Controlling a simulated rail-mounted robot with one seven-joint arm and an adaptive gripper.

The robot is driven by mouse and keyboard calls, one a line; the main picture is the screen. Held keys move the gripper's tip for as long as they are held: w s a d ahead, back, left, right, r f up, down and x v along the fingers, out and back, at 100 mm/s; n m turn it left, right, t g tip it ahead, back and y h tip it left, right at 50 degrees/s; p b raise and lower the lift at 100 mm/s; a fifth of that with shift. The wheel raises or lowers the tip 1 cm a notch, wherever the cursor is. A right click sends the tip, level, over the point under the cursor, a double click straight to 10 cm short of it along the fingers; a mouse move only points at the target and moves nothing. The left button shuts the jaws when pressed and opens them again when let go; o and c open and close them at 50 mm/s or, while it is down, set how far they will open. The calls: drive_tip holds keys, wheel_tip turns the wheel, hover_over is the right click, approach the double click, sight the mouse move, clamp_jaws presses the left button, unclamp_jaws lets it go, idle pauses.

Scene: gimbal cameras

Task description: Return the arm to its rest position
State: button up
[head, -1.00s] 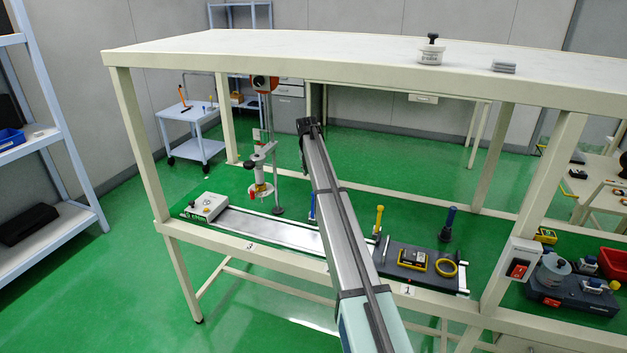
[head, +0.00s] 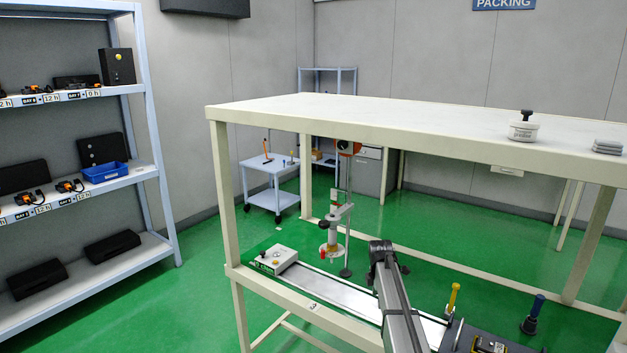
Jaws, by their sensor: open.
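My arm (head: 395,300) reaches into the head view from the bottom edge, right of centre. It extends over the lower deck of the cream workbench (head: 222,190). Its far visible end is a dark joint (head: 380,250), below the level of the bench's upper top. I cannot make out my gripper or its fingers; the links beyond this joint are hidden or out of view. Nothing held can be seen.
A control box (head: 277,260) sits at the deck's left end. Yellow (head: 453,298) and blue (head: 533,314) upright tools stand right. Shelves (head: 150,140) are left, with open green floor between.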

drive_tip(key=s+a+f+m+g, duration=0.15)
drive_tip(key=s+f+m, duration=0.35)
drive_tip(key=s, duration=0.8)
drive_tip(key=s+a+f+m+y, duration=0.1)
drive_tip(key=s+a+f+m, duration=0.25)
drive_tip(key=s+m, duration=0.7)
drive_tip(key=s+a+f+m, duration=0.2)
drive_tip(key=s+f+m, duration=0.25)
drive_tip(key=s, duration=1.05)
drive_tip(key=s+f+g+b, duration=0.2)
drive_tip(key=s+f+g, duration=0.1)
drive_tip(key=s+f, duration=0.8)
drive_tip(key=s+f+g+b, duration=0.1)
drive_tip(key=s+f+g, duration=0.3)
drive_tip(key=s+f, duration=0.7)
drive_tip(key=s, duration=0.7)
drive_tip(key=shift+s+a+f+b, duration=0.15)
drive_tip(key=shift+s+f+b, duration=0.2)
drive_tip(key=shift+s+b, duration=0.05)
